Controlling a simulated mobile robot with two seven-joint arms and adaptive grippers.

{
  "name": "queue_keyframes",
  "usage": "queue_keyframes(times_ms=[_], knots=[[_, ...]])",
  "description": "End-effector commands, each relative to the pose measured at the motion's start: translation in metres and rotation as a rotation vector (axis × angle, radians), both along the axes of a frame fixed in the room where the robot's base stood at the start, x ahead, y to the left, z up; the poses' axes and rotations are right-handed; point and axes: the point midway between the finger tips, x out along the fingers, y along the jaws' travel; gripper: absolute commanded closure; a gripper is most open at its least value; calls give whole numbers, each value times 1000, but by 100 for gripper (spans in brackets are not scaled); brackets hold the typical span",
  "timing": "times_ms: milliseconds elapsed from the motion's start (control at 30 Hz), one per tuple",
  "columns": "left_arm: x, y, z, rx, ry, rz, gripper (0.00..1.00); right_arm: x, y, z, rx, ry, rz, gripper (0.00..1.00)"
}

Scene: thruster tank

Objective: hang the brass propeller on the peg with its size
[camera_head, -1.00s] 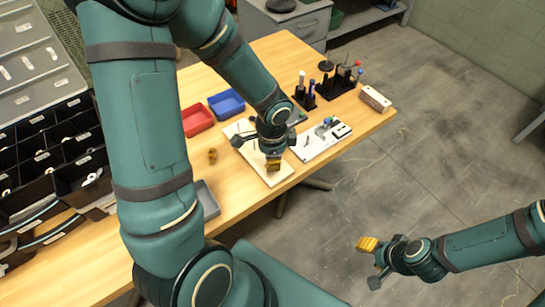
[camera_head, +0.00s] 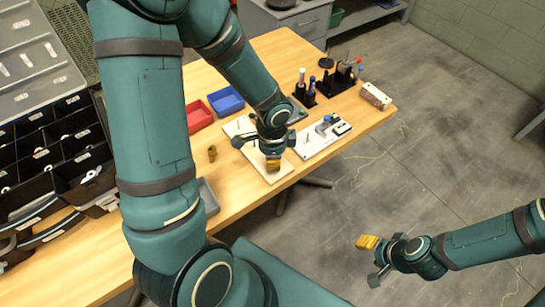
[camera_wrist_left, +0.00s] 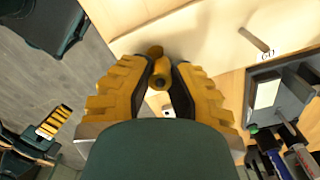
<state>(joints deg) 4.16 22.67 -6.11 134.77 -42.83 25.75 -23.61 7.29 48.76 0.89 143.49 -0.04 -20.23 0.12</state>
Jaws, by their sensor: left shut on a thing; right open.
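The brass propeller (camera_wrist_left: 158,72) is between the fingers of my left gripper (camera_wrist_left: 165,100). In the head view my left gripper (camera_head: 273,163) is low over the pale board (camera_head: 263,176), and the propeller cannot be made out there. A peg (camera_wrist_left: 254,40) stands on the pale board, to the right of the held piece in the left wrist view. A small label is at its foot, too small to read surely. My right gripper (camera_head: 368,243) is open and empty, clear of the table.
A small brass piece (camera_head: 212,153) stands on the table left of the board. Red (camera_head: 199,117) and blue (camera_head: 226,102) trays lie behind. A white fixture plate (camera_head: 318,139) and black tool stands (camera_head: 304,98) are to the right. Black bins (camera_head: 60,165) are at far left.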

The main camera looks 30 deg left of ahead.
Motion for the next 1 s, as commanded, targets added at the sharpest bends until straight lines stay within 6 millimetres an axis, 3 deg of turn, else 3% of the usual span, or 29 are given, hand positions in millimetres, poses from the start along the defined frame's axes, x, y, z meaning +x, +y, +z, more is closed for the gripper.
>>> queue_keyframes(times_ms=[467,500,567,1000], knots=[[0,0,-5,0,0,0,100,0,0,0,0,0,0,50],[0,0,-5,0,0,0,70,0,0,0,0,0,0,50],[0,0,-5,0,0,0,53,0,0,0,0,0,0,50],[1,0,4,1,-3,1,53,0,0,0,0,0,0,50]])
